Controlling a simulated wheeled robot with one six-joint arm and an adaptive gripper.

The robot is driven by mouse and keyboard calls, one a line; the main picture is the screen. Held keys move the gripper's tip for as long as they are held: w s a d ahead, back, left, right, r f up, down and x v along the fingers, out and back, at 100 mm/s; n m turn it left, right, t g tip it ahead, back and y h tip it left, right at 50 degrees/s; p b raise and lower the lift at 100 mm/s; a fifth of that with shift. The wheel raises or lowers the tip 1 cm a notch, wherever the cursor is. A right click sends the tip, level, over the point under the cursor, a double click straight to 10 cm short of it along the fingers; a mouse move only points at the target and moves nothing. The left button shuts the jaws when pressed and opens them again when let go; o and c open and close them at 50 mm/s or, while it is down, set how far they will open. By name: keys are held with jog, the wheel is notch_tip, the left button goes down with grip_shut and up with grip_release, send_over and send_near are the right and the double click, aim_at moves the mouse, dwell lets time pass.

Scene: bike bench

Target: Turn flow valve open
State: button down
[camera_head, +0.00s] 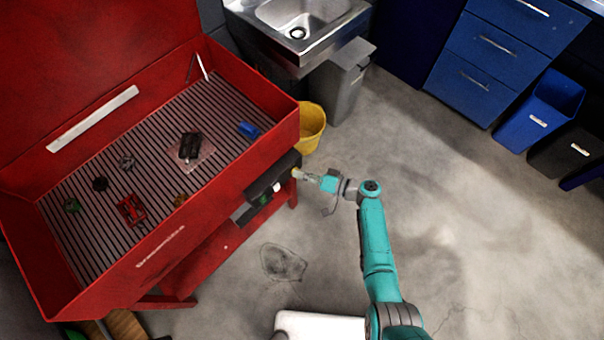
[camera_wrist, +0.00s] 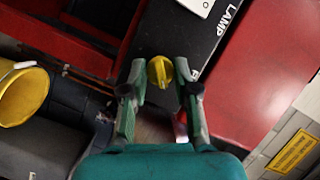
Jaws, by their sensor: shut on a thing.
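The flow valve is a yellow round knob (camera_wrist: 160,72) with a raised ridge across its middle, on a black control box (camera_wrist: 178,35). In the wrist view it sits between the fingertips of my gripper (camera_wrist: 160,76), which is shut on it. The ridge runs roughly along the line of the fingers. In the head view my gripper (camera_head: 308,176) reaches from the right to the box (camera_head: 272,176) on the front of the red parts washer (camera_head: 215,125). The knob is small and mostly hidden there.
The washer's open tray holds several small parts, including a red one (camera_head: 131,209) and a blue one (camera_head: 249,130). A yellow bucket (camera_head: 311,127) and a grey bin (camera_head: 343,85) stand behind the box. Open floor (camera_head: 480,230) lies to the right.

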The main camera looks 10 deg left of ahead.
jog(key=shift+f+m+y, duration=0.15)
jog(key=shift+m+y, duration=0.65)
jog(key=shift+m, duration=1.1)
jog(key=c, duration=0.9)
grip_release()
jog(key=v, duration=1.2)
